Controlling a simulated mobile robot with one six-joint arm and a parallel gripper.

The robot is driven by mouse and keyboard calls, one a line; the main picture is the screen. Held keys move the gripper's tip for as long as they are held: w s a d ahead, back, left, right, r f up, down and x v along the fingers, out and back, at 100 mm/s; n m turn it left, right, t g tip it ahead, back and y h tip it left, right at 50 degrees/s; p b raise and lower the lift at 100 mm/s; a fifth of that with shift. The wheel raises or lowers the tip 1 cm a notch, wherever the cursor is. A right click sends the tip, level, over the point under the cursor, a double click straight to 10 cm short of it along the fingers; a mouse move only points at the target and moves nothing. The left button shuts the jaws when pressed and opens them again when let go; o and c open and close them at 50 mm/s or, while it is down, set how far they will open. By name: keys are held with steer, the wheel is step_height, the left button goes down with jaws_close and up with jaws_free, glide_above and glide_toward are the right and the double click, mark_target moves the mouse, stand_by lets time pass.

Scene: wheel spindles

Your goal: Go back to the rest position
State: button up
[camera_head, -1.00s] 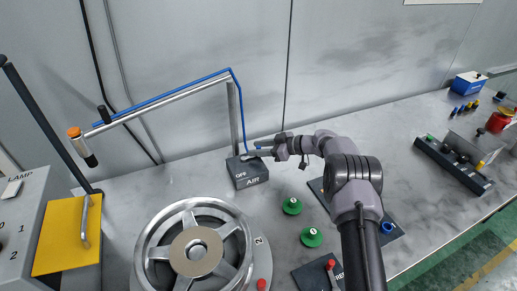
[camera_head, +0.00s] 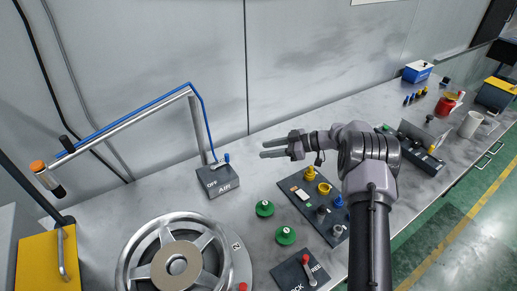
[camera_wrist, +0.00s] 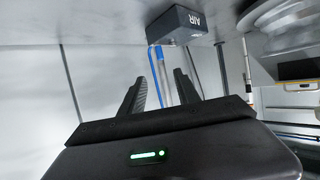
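My gripper (camera_head: 264,149) is in the middle of the head view, raised above the bench and pointing left. Its two fingers are apart with nothing between them. In the wrist view the fingers (camera_wrist: 160,88) also show apart and empty. The dark AIR box (camera_head: 218,181) with its lever and blue hose stands left of and below my gripper, and they are apart. The AIR box also shows at the top of the wrist view (camera_wrist: 178,25).
A wheel (camera_head: 178,262) lies at the lower left. Two green knobs (camera_head: 264,208) and a dark panel with coloured parts (camera_head: 313,205) sit below my arm. A red-handled lock plate (camera_head: 300,270) is at the front. A blue box (camera_head: 417,71) and a mug (camera_head: 471,124) stand at the right.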

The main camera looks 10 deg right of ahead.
stand_by(0.4)
